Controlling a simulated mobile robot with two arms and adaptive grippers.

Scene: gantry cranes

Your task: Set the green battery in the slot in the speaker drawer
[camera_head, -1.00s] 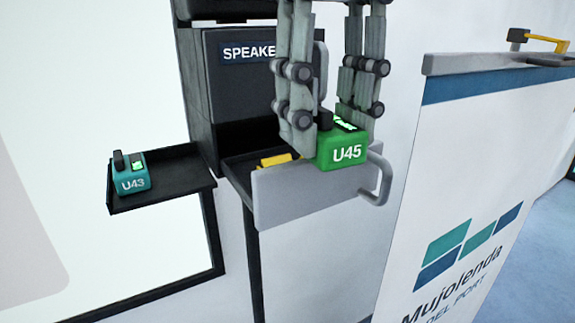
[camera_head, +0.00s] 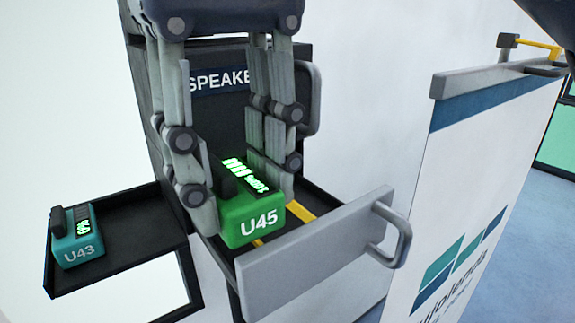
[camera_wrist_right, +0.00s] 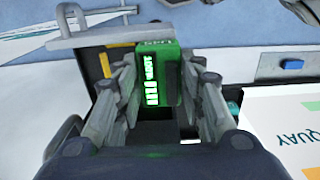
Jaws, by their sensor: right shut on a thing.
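The green battery (camera_head: 250,222), marked U45 with lit green bars on top, is held between the fingers of my right gripper (camera_head: 240,200). In the right wrist view the green battery (camera_wrist_right: 158,72) sits between both fingers of the right gripper (camera_wrist_right: 150,85). It is over the open speaker drawer (camera_head: 318,250), inside its front panel. Yellow strips (camera_head: 298,210) show in the drawer beside the battery. The battery hides much of the drawer floor, and I cannot tell whether it touches it.
A teal battery (camera_head: 76,240) marked U43 stands on a black side shelf (camera_head: 150,245) left of the drawer. The drawer's grey handle (camera_head: 398,235) juts out at the right. A white counter (camera_head: 465,180) with a yellow-handled item (camera_head: 530,43) stands farther right.

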